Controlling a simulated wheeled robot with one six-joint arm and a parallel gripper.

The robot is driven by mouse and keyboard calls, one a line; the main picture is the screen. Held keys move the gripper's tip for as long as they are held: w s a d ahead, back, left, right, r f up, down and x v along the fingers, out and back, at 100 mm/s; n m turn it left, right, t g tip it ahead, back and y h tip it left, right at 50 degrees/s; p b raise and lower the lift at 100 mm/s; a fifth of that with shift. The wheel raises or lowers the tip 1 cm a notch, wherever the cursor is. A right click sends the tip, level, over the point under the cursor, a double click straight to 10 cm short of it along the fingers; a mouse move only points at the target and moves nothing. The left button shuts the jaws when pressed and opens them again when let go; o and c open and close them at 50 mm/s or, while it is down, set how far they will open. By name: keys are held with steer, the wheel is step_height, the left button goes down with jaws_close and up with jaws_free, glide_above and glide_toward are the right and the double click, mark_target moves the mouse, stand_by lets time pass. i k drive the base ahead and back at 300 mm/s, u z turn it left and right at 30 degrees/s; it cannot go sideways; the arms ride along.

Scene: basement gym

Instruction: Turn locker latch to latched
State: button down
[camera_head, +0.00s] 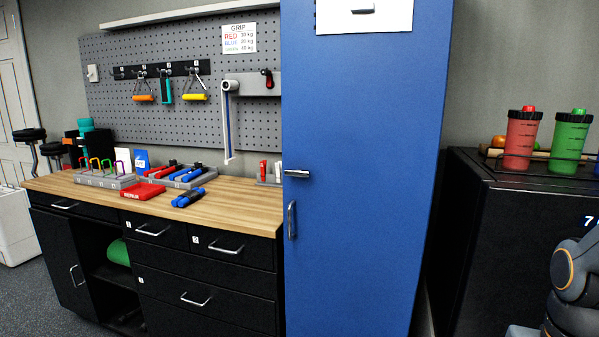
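The tall blue locker (360,200) stands in the middle of the view with its door shut. Its latch (297,174) is a small metal lever near the door's left edge, and it lies horizontal. A vertical metal pull handle (292,220) sits just below the latch. I cannot tell from here whether the latch is engaged. Part of my arm shows at the lower right, well apart from the locker. My gripper is not in view.
A wood-topped bench (240,212) with drawers and gripper trainers stands left of the locker. A grey pegboard (200,110) hangs above it. A black cabinet (475,250) at right bears a red shaker (521,140) and a green shaker (569,143).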

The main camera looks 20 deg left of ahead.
mark_target(301, 173)
steer(key=u, duration=0.5)
steer(key=i, duration=0.45)
steer(key=u, duration=0.3)
